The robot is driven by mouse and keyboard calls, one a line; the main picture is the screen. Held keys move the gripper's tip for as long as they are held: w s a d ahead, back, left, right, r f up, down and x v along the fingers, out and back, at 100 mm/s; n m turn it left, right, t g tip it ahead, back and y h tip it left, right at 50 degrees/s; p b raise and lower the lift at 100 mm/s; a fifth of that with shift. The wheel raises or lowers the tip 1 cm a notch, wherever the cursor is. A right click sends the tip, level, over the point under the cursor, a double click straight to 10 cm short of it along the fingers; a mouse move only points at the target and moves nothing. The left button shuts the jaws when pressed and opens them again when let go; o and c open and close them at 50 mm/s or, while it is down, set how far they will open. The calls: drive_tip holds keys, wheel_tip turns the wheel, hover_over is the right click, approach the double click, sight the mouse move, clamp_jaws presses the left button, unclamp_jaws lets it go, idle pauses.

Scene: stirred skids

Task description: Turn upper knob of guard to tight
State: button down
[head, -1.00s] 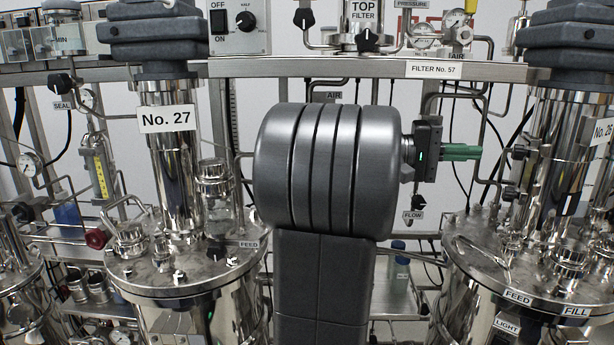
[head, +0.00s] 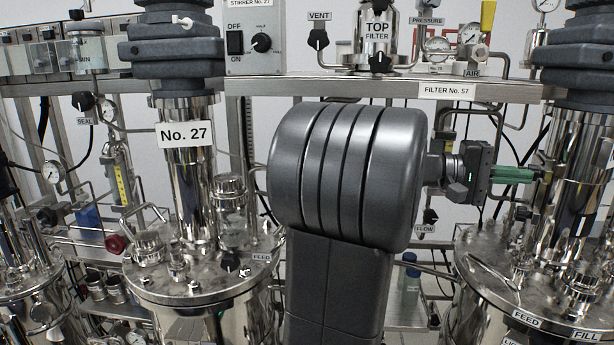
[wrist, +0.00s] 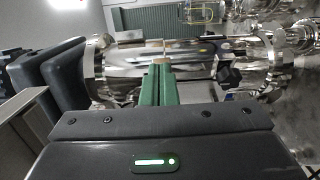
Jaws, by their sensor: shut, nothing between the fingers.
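My gripper (head: 537,176) has green fingers. They are shut with nothing between them and point right, towards the steel column of the right-hand vessel. In the wrist view the fingers (wrist: 158,84) end in front of that column, which lies sideways there. A small dark knob (head: 545,174) shows by the fingertips and seems to be the guard's upper knob; I cannot tell whether they touch. A lower black knob (head: 522,213) shows below it, and a black knob (wrist: 230,76) lies right of the fingers in the wrist view. No guard label or tight mark is readable.
The right vessel's lid (head: 482,290) carries FEED and FILL labels and several fittings. A steel rail (head: 350,88) with a FILTER No. 57 label runs above my arm. The No. 27 vessel (head: 187,205) stands left. Thin pipes run close behind my gripper.

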drive_tip(key=shift+s+d, duration=0.15)
drive_tip(key=shift+d, duration=0.1)
drive_tip(key=shift+w+d, duration=0.1)
drive_tip(key=shift+w, duration=0.2)
idle(0.7)
drive_tip(key=shift+f+b, duration=0.15)
drive_tip(key=shift+b, duration=2.35)
drive_tip(key=shift+s+f+b, duration=0.15)
drive_tip(key=shift+b, duration=0.25)
drive_tip(key=w+v, duration=0.1)
drive_tip(key=v, duration=0.5)
drive_tip(key=shift+b, duration=0.3)
drive_tip(key=shift+d, duration=0.15)
